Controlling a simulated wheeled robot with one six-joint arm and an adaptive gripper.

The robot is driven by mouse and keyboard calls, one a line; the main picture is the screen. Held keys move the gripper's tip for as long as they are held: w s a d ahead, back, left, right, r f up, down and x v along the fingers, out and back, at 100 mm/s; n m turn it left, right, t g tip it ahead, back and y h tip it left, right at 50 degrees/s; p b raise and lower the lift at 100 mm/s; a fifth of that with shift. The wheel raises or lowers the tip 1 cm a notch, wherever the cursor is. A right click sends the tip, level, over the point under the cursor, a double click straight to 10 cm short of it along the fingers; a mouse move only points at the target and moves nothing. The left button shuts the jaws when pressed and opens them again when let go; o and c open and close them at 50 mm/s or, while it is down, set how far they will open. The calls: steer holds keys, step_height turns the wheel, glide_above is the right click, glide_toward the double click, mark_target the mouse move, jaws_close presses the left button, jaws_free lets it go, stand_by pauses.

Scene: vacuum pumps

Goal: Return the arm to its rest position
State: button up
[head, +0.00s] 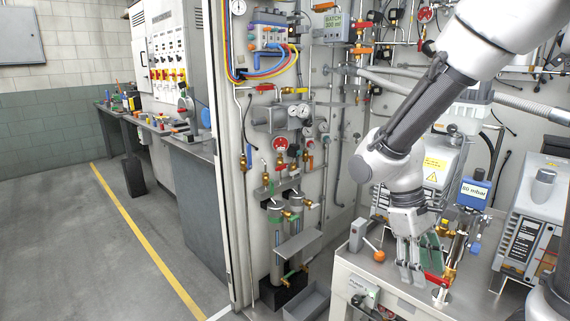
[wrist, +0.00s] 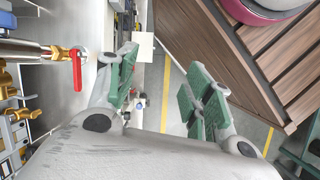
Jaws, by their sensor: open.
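My arm reaches down from the upper right in the head view. My gripper (head: 418,266) points downward over the front part of the pale pump bench (head: 395,300). In the wrist view my gripper (wrist: 165,75) shows two green-padded fingers spread apart, with nothing between them. A valve with a red handle (wrist: 76,65) on a metal pipe is to the left of the fingers in the wrist view. In the head view a red handle (head: 435,281) is close beside the fingertips; I cannot tell whether they touch.
A blue 80 mbar display (head: 473,193) and a white pump housing (head: 440,165) stand close around my wrist. An orange knob (head: 378,255) is left of the gripper. A panel of pipes and gauges (head: 330,130) stands behind. The floor (head: 90,240) at left is open.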

steer(key=s+d+r+m+t+y, duration=0.1)
steer(key=s+d+r+m+t, duration=0.2)
steer(key=r, duration=0.4)
steer(key=s+d+r+m+t+y, duration=0.2)
steer(key=d+r+m+t, duration=0.1)
steer(key=r, duration=0.4)
steer(key=shift+s+d+r+t, duration=0.25)
steer(key=shift+s+d+t, duration=0.15)
steer(key=shift+d+t, duration=0.6)
